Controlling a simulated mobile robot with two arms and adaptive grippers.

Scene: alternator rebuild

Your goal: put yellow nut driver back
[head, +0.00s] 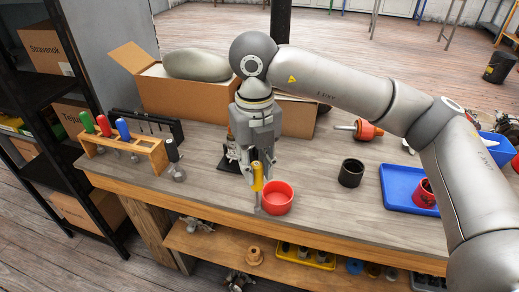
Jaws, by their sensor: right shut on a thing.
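My right gripper (256,172) points down over the front part of the workbench and is shut on the yellow nut driver (257,180). The driver is upright, with its yellow handle at the fingers and its shaft pointing down. The shaft shows just left of a red bowl (277,200); I cannot tell whether its tip touches the bench. A wooden rack (152,146) stands at the left of the bench, with green (87,122), red (104,125) and blue (123,129) handled drivers in it. My left gripper is out of view.
A black cup (351,173) and a blue tray (398,187) with a red container (425,193) are to the right. An open cardboard box (185,100) stands behind. A dark holder (150,124) is behind the rack. Bare bench (205,180) lies between the rack and my right gripper.

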